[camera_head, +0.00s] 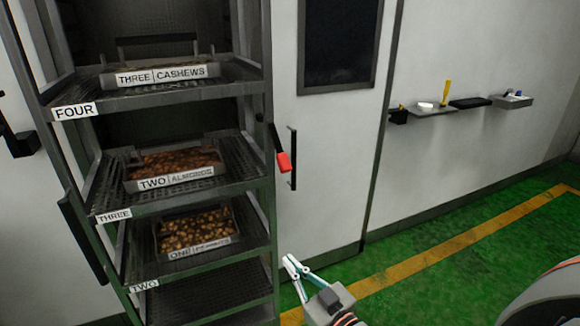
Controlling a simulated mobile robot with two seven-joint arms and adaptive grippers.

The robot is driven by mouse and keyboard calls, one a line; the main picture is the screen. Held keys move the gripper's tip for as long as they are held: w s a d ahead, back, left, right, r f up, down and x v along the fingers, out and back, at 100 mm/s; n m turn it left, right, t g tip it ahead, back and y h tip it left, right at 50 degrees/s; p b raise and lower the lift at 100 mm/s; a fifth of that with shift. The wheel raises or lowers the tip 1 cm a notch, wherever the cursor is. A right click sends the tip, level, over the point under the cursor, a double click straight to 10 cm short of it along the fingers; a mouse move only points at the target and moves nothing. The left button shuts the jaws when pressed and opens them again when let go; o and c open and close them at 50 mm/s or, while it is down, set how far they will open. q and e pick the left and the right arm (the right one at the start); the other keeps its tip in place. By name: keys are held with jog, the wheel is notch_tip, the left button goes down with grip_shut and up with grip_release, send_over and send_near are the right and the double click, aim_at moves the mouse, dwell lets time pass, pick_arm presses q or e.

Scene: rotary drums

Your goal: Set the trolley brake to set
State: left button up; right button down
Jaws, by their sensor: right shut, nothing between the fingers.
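The trolley (257,110) is a dark metal rack on the left, holding labelled trays on several shelves. A black lever with a red tip (284,162) shows at its right-hand post, slanting down to the right; it looks like the brake lever, but no marking on it is readable. My right gripper (291,263) is low in the middle, below the red tip and clear of it, by the trolley's lower right side. Its fingers point up and left, shut and empty. My left gripper is not in view.
Trays of cashews (160,77), almonds (175,182) and a third, lower tray (200,250) sit on the shelves. A white door with a black handle (293,158) stands behind the lever. A wall shelf (433,110) holds small items.

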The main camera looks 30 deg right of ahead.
aim_at(291, 167)
jog(key=w+d+r+m+t+h, duration=0.1)
jog(key=w+d+r+t+h, duration=0.1)
jog(key=r, duration=0.6)
jog(key=w+d+r+m+t+h, duration=0.1)
jog(key=d+r+m+t, duration=0.1)
jog(key=r, duration=0.6)
jog(key=d+t, duration=0.1)
jog(key=d, duration=0.1)
jog(key=shift+w+d+r+h, duration=0.3)
jog(key=shift+w+r+h, duration=0.05)
jog(key=shift+r+h, duration=0.05)
jog(key=shift+w, duration=0.1)
jog(key=w, duration=0.3)
jog(key=w+r, duration=0.1)
jog(key=w, duration=0.7)
jog(key=shift+w+d+r+p, duration=0.1)
jog(key=shift+d+r+p, duration=0.1)
jog(key=shift+r+p, duration=0.15)
jog(key=shift+f, duration=0.15)
